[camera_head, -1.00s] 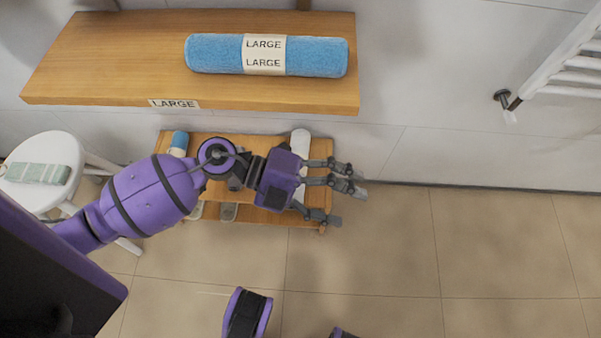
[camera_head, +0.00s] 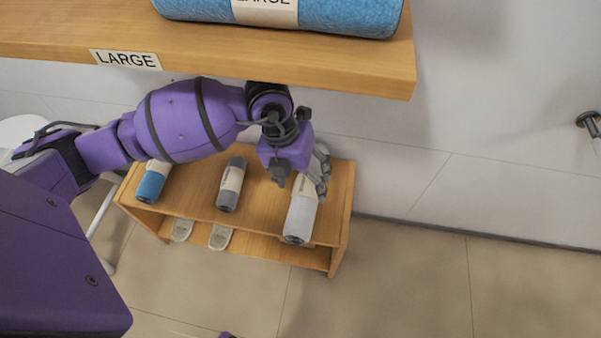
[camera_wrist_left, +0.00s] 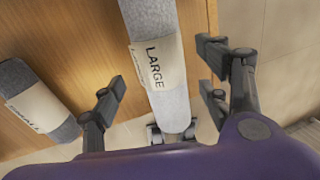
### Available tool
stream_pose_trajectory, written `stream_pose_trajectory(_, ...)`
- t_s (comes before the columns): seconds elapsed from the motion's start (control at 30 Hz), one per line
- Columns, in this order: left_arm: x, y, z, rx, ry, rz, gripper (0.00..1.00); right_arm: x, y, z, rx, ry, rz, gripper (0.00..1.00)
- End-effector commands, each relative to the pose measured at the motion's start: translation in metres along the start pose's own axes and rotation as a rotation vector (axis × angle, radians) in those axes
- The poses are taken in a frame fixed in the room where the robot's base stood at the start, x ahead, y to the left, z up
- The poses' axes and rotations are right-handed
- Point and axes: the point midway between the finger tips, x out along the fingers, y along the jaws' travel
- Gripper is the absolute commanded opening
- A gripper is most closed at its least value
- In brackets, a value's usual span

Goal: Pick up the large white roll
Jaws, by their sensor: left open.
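The large white roll (camera_head: 299,217) lies on the right part of the low wooden bench, its near end by the front edge. In the left wrist view the white roll (camera_wrist_left: 155,55) has a beige band reading LARGE. My left gripper (camera_head: 304,174) is over the roll's far part. In the left wrist view its open fingers (camera_wrist_left: 165,90) stand on both sides of the roll, with gaps between fingers and roll. The roll's far end is hidden by the gripper in the head view. My right gripper is not in view.
The low bench (camera_head: 265,220) also carries a grey roll (camera_head: 231,184) and a blue roll (camera_head: 152,181), with slippers (camera_head: 220,237) on its lower shelf. A wooden wall shelf (camera_head: 330,62) with a large blue roll (camera_head: 350,14) overhangs my left arm. Floor at right is clear.

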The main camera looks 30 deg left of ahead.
Motion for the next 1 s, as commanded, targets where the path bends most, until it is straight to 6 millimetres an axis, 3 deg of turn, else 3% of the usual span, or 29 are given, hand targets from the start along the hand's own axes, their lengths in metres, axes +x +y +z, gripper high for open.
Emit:
stream_pose_trajectory(0.2, 0.036, -0.002, 0.005, 0.001, 0.001, -0.002, 0.69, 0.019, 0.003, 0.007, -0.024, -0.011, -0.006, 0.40)
stream_pose_trajectory(0.47, 0.037, -0.003, 0.006, 0.002, -0.001, -0.003, 0.69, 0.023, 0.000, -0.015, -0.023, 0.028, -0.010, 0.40)
stream_pose_trajectory(0.9, 0.037, -0.003, 0.005, 0.002, -0.001, -0.003, 0.11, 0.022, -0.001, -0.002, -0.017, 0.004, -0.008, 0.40)
stream_pose_trajectory(1.0, 0.037, -0.003, 0.006, 0.002, -0.002, -0.004, 0.10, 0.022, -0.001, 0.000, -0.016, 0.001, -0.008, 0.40)
